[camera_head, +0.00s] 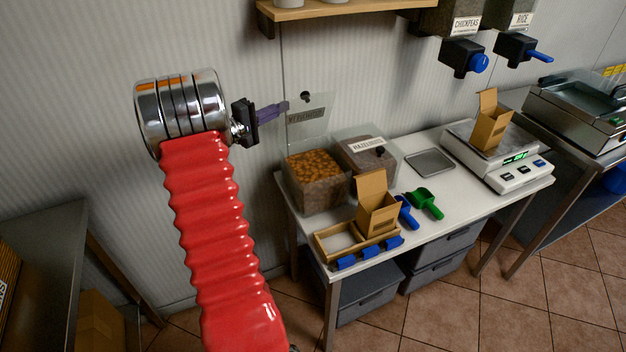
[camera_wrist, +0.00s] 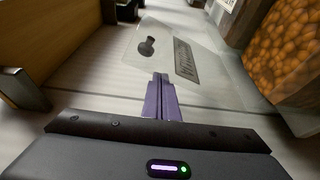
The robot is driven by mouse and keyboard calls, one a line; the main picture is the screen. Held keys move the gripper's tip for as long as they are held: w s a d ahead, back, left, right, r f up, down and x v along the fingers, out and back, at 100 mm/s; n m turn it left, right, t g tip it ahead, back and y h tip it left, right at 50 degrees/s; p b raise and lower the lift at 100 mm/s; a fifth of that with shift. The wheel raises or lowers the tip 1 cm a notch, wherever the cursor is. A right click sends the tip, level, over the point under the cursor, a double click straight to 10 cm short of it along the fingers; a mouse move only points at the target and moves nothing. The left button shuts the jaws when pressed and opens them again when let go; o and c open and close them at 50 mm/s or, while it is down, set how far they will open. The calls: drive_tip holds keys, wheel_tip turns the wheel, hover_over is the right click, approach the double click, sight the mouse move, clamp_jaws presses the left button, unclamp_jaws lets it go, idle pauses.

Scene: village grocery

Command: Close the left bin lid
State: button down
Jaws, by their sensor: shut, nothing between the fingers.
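The left bin (camera_head: 318,185) is a clear box full of brown nuts, at the left end of the white table. Its clear lid (camera_head: 309,122) stands open and upright at the back, with a dark knob and a grey label. My gripper (camera_head: 284,106), with purple fingers, is shut and empty just left of the raised lid. In the wrist view, the gripper (camera_wrist: 161,80) points at the lid (camera_wrist: 205,62), and the nuts (camera_wrist: 285,45) show at the right. I cannot tell whether the fingertips touch the lid.
The right bin (camera_head: 368,155), labelled hazelnuts, has its lid down. A wooden tray with a cardboard box (camera_head: 376,203), blue and green scoops (camera_head: 425,203) and a scale (camera_head: 497,158) share the table (camera_head: 455,205). A wooden shelf (camera_head: 340,9) hangs above.

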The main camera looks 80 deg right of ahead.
drive_tip(key=shift+s+a, duration=0.15)
drive_tip(key=shift+a, duration=0.15)
drive_tip(key=s+a+f, duration=0.1)
drive_tip(key=a+f, duration=0.1)
drive_tip(key=a, duration=0.1)
drive_tip(key=s+a+f, duration=0.1)
drive_tip(key=shift+s+a, duration=0.2)
drive_tip(key=shift+s, duration=0.15)
idle(0.6)
idle(0.4)
drive_tip(key=w+a+r, duration=0.3)
drive_tip(key=a+r, duration=0.2)
drive_tip(key=r, duration=0.3)
drive_tip(key=shift+w+a, duration=0.3)
drive_tip(key=shift+a, duration=0.05)
idle(0.7)
